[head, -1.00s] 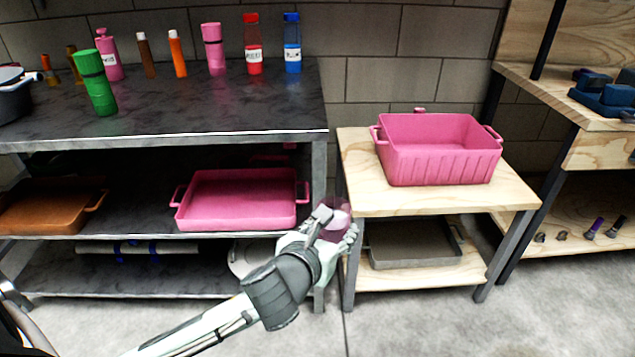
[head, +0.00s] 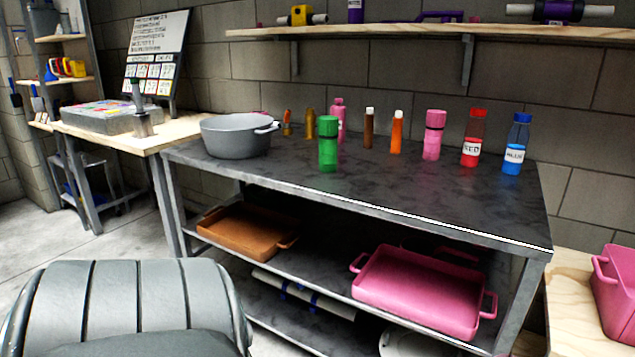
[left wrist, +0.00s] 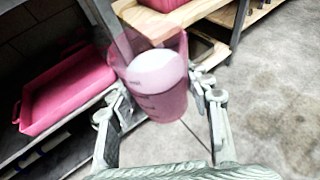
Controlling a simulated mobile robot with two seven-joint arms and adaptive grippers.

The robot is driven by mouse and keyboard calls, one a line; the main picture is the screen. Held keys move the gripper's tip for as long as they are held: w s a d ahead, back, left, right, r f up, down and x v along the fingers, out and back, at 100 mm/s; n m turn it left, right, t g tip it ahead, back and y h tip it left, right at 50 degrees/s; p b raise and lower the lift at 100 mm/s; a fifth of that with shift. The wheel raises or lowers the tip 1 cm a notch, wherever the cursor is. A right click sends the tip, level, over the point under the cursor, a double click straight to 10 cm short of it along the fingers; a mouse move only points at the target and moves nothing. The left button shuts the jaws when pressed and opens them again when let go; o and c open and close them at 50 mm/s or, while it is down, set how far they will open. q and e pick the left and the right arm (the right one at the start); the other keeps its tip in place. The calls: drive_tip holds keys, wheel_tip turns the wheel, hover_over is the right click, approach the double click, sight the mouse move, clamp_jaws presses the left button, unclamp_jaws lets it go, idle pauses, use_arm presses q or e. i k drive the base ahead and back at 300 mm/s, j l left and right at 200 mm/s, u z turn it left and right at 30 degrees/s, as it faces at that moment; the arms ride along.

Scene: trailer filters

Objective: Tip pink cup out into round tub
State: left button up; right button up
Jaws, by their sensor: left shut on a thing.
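The pink cup (left wrist: 158,85) is translucent, with markings on its side and white contents inside. In the left wrist view it stands roughly upright, slightly tilted, between the fingers of my left gripper (left wrist: 158,100), which is shut on it. The head view shows neither the cup nor this gripper. A grey round tub (head: 235,138) with side handles stands on the left end of the dark table top in the head view; its inside is mostly hidden. A pale round object (head: 405,345) on the lowest shelf is cut off by the frame. My right gripper is out of view.
Behind and right of the tub stand several bottles, including a green one (head: 328,150). Below are a brown tray (head: 240,232) and a pink tray (head: 420,290). A pink bin (head: 615,290) is at far right. Bare table top lies right of the green bottle.

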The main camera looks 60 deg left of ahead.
sight(237, 136)
drive_tip(key=k+j, duration=0.2)
drive_tip(key=j, duration=0.35)
drive_tip(key=k+j+u, duration=0.15)
drive_tip(key=j, duration=0.4)
drive_tip(key=k+j, duration=0.15)
drive_tip(key=j, duration=0.45)
drive_tip(key=k+j+u, duration=0.15)
drive_tip(key=j, duration=0.45)
drive_tip(key=k+j, duration=0.15)
drive_tip(key=j, duration=0.45)
drive_tip(key=k+j+u, duration=0.1)
drive_tip(key=j, duration=0.45)
drive_tip(key=k+j+u, duration=0.1)
drive_tip(key=j, duration=0.55)
